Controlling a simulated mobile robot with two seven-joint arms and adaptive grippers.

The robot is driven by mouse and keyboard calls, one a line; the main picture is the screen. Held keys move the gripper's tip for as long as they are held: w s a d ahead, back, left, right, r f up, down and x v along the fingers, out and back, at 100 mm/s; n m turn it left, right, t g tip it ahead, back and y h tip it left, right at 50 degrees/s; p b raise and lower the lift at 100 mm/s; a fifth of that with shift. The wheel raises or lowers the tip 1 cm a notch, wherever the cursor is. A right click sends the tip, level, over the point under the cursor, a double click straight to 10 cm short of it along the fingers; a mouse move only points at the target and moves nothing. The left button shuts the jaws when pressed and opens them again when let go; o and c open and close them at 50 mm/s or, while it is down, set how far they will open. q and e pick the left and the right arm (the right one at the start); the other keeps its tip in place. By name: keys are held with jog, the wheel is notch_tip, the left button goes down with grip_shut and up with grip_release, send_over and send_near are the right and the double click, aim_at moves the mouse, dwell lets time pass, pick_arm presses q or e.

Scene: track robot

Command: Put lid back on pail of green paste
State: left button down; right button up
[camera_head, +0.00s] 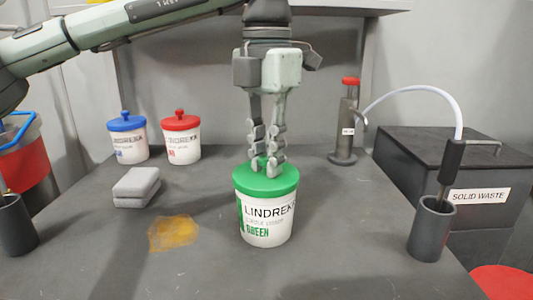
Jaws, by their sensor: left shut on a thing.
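The pail of green paste (266,222) stands upright on the grey table, a white tub with a "LINDREK" and "GREEN" label. The green lid (284,184) sits on top of the pail and covers its mouth; it looks level. My left gripper (267,167) reaches down from above, its fingers shut on the lid's knob. The knob is mostly hidden between the fingers. I cannot tell how tightly the lid is seated. My right gripper is not in view.
A blue-lidded pail (129,146) and a red-lidded pail (182,146) stand at the back left. Grey sponges (136,187) and a yellow smear (173,233) lie left of the green pail. A dark cup (431,232) with a hose-fed tool stands at right, before a solid waste bin (440,160).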

pick_arm(q)
jog(key=c, duration=1.4)
grip_release()
jog(key=shift+o, duration=0.4)
jog(key=o, duration=0.4)
jog(key=shift+o, duration=0.2)
jog(key=shift+r, duration=0.1)
jog(key=shift+r+p, duration=1.05)
jog(key=shift+r, duration=0.15)
jog(key=shift+r+p, duration=0.55)
jog(key=shift+r, duration=1.65)
